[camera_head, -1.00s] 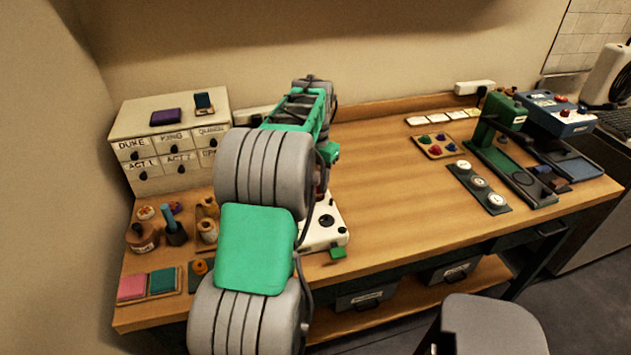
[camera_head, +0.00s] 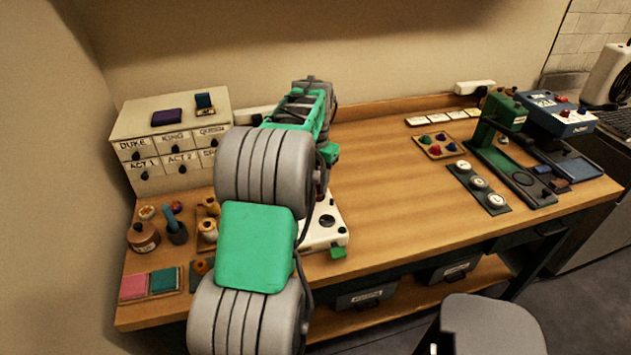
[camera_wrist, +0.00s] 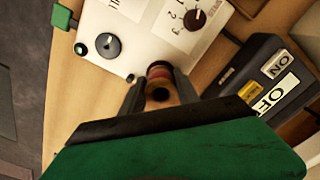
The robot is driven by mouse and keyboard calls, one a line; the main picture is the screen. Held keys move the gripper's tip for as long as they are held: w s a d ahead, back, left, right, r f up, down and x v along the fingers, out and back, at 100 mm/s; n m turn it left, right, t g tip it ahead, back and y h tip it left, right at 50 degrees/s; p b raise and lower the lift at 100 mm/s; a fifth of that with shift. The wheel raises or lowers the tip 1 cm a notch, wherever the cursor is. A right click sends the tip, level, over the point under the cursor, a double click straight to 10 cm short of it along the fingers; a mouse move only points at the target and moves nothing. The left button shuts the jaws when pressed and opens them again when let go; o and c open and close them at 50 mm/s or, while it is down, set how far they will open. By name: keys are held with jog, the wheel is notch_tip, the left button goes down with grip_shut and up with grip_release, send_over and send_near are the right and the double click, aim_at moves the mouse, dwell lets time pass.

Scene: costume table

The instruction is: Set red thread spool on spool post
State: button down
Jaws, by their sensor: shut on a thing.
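My gripper (camera_wrist: 159,84) is shut on the red thread spool (camera_wrist: 158,72) in the wrist view. A band of red thread and a wooden end with a dark centre hole show between the fingers. The spool overlaps the edge of the white machine (camera_wrist: 140,45), which has dials; I cannot tell whether they touch. I cannot make out the spool post, which may be hidden behind the spool. In the head view the white machine (camera_head: 325,233) shows right of my arm, which hides my gripper and the spool.
A dark ON/OFF switch box (camera_wrist: 262,85) lies close right of my gripper in the wrist view. A drawer cabinet (camera_head: 165,140) stands at the back left of the table. A green press (camera_head: 500,130) stands right. The table's middle (camera_head: 385,190) is clear.

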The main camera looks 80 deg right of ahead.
jog(key=shift+f+b, duration=0.35)
jog(key=shift+f, duration=0.3)
jog(key=c, duration=1.2)
grip_release()
notch_tip(320, 180, up, 11)
jog(key=p, duration=0.8)
jog(key=shift+r, duration=0.1)
